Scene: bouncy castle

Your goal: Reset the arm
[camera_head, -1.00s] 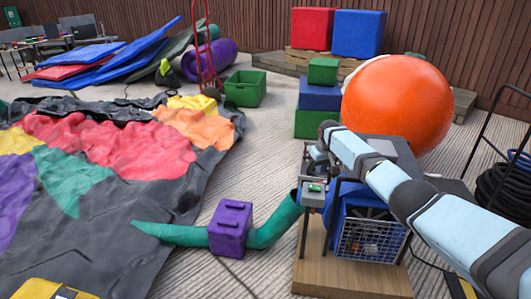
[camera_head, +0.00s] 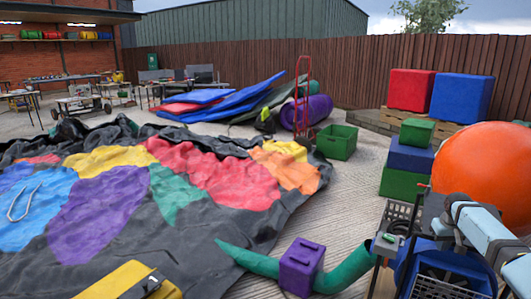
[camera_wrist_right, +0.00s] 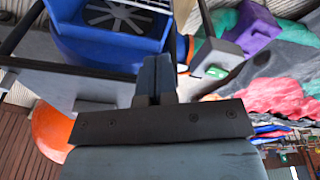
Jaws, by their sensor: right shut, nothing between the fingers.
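My right arm (camera_head: 490,235) comes in from the right edge in the head view, with its hand over the blue blower (camera_head: 445,268). In the right wrist view my right gripper (camera_wrist_right: 157,65) is shut and empty, its two fingers together. The blue blower (camera_wrist_right: 95,50) with its round grille lies beyond and to the left of the fingers there. I cannot tell whether the fingers touch anything. My left gripper is not in view.
A purple block (camera_head: 301,266) sits around the green tube (camera_head: 345,270). An orange ball (camera_head: 490,170) stands near stacked blocks (camera_head: 408,158) at right. The crumpled castle fabric (camera_head: 130,190) covers the left ground. A green crate (camera_head: 337,143) and red hand truck (camera_head: 302,95) stand behind.

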